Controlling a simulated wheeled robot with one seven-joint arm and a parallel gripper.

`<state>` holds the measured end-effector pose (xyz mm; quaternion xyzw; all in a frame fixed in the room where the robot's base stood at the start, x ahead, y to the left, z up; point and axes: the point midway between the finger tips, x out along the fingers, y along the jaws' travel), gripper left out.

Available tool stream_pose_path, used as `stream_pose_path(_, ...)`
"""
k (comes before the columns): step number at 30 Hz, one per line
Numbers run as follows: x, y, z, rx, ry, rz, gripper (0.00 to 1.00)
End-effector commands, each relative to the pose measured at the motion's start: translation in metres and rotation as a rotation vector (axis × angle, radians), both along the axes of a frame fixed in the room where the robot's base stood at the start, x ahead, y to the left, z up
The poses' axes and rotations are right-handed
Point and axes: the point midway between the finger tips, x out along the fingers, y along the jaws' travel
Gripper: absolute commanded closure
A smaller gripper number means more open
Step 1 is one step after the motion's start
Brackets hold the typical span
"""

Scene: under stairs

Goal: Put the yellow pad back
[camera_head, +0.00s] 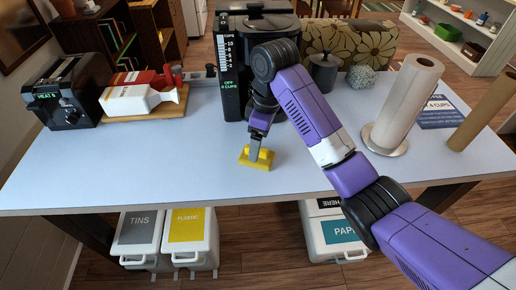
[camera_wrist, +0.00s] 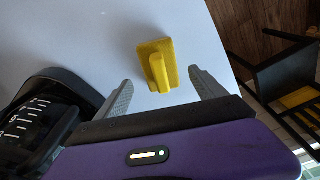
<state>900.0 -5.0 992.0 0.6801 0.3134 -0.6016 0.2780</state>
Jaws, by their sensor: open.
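The yellow pad (camera_head: 257,158) lies on the light blue tabletop in front of the black coffee maker. It is a flat yellow block with a raised grip along its top. In the wrist view the yellow pad (camera_wrist: 158,65) lies ahead of my fingers, roughly centred between them. My gripper (camera_head: 256,146) points down close above the pad in the head view and partly covers it. In the wrist view my gripper (camera_wrist: 160,90) is open, with one grey finger on each side and nothing between them. I cannot tell whether a finger touches the pad.
The coffee maker (camera_head: 228,70) stands right behind the pad. A paper towel roll (camera_head: 408,105) stands at the right. The table's (camera_head: 130,180) front left is clear. Bins (camera_head: 190,240) stand below.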

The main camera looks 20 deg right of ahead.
Motion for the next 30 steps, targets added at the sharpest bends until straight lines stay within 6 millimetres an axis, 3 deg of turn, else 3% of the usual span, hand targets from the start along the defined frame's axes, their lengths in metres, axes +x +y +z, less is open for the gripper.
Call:
stream_pose_path(1,0.0,-0.003,0.018,-0.003,-0.001,-0.002,0.2)
stream_pose_path(3,-0.001,-0.004,0.03,-0.003,-0.002,-0.001,0.2)
stream_pose_path(10,-0.004,-0.006,0.057,-0.002,-0.001,-0.001,0.2)
stream_pose_path(30,-0.005,-0.006,0.062,0.002,0.001,-0.007,0.2)
